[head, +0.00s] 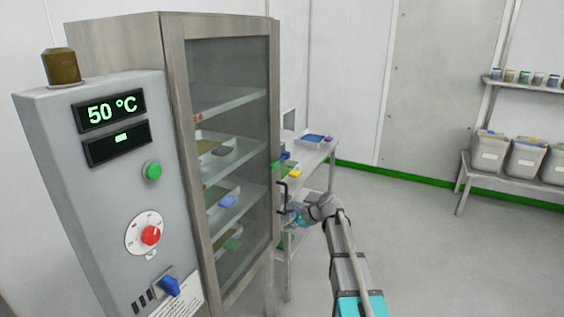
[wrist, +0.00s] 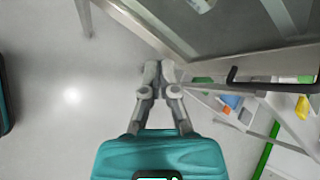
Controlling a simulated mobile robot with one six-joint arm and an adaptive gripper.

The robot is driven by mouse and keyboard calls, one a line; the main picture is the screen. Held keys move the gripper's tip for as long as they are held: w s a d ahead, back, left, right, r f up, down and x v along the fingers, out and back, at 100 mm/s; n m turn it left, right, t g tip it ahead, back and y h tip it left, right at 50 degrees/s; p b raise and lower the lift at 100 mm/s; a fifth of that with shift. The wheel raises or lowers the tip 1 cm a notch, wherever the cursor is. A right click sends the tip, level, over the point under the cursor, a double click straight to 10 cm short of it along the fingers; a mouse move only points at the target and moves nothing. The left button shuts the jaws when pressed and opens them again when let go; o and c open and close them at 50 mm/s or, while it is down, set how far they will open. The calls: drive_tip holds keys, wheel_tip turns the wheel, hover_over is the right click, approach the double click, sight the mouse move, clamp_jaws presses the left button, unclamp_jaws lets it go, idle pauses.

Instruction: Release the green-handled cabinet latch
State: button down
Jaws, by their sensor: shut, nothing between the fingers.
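The cabinet (head: 230,150) has a framed glass door with a black bar handle (head: 283,196) on its right edge. A small green piece (head: 276,165), seemingly the green-handled latch, shows on that edge just above the bar handle. My gripper (head: 290,213) is beside the door edge, low by the bar handle, below the green piece. In the wrist view my gripper (wrist: 160,68) has its fingers together and empty, close to the door frame. The black handle (wrist: 272,84) is to its right, apart from the fingers. I cannot clearly tell the latch in the wrist view.
A control panel (head: 100,200) with a 50 °C display, knob and buttons stands left of the door. A steel table (head: 318,155) with a blue tray and a yellow item stands behind my gripper. Bins (head: 490,155) are at the far right. The floor (head: 440,250) there is clear.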

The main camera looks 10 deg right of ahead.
sight(280, 161)
drive_tip(key=w+d+r+m+t+y+p, duration=0.1)
drive_tip(key=w+d+r+m+t+p, duration=0.1)
drive_tip(key=w+r, duration=0.4)
drive_tip(key=w+d+r+m+t+y+p, duration=0.1)
drive_tip(key=w+d+r+m+y+p, duration=0.1)
drive_tip(key=w+d+r+m, duration=0.3)
drive_tip(key=shift+w+r+m+t, duration=0.4)
drive_tip(key=shift+w+r+m, duration=0.15)
drive_tip(key=shift+m, duration=0.35)
drive_tip(key=shift+f, duration=0.1)
drive_tip(key=b+x, duration=0.3)
drive_tip(key=x, duration=0.7)
drive_tip(key=shift+w+f, duration=0.1)
drive_tip(key=shift+r+p, duration=0.5)
drive_tip(key=shift+p, duration=0.05)
drive_tip(key=shift+r+p, duration=1.6)
drive_tip(key=shift+r, duration=0.05)
